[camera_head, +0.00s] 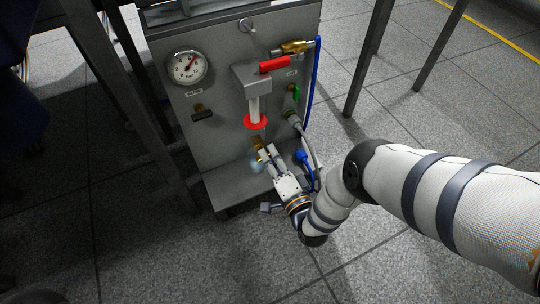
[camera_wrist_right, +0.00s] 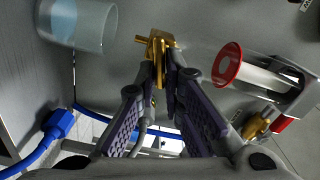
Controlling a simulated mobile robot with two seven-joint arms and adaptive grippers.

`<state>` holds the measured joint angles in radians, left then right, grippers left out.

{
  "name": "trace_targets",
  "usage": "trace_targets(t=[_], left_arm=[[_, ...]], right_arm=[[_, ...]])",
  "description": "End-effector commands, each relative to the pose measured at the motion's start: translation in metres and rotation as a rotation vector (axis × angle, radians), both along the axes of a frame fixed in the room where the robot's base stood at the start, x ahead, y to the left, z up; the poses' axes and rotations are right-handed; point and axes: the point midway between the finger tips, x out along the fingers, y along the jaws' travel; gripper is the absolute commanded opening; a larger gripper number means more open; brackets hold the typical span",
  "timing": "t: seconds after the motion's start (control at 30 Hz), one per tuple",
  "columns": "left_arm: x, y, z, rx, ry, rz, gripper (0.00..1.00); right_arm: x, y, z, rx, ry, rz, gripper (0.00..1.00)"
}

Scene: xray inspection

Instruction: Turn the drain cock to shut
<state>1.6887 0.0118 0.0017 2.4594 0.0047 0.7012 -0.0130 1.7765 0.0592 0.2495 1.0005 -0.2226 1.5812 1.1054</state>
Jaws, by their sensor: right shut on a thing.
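The drain cock (camera_head: 256,141) is a small brass fitting low on the front of the grey cabinet (camera_head: 221,122), below a red-ringed sight tube (camera_head: 256,122). In the right wrist view the brass cock (camera_wrist_right: 157,43) stands upright between my fingertips. My right gripper (camera_head: 266,153) reaches up to it from below; in the wrist view the gripper (camera_wrist_right: 164,85) is shut on the cock's handle. The fingers hide part of the handle, and its exact angle is unclear. My left gripper is not in view.
A clear cup (camera_wrist_right: 80,25) with bluish contents is beside the cock. Dark legs (camera_head: 370,55) flank the cabinet; floor to the right is open.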

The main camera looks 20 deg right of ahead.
Motion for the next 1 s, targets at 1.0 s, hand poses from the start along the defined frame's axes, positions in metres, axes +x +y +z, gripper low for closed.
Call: trace_targets(t=[1.0], left_arm=[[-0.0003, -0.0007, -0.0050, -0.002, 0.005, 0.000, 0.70]], right_arm=[[-0.0022, 0.0007, -0.0063, 0.306, 0.019, 0.002, 0.00]])
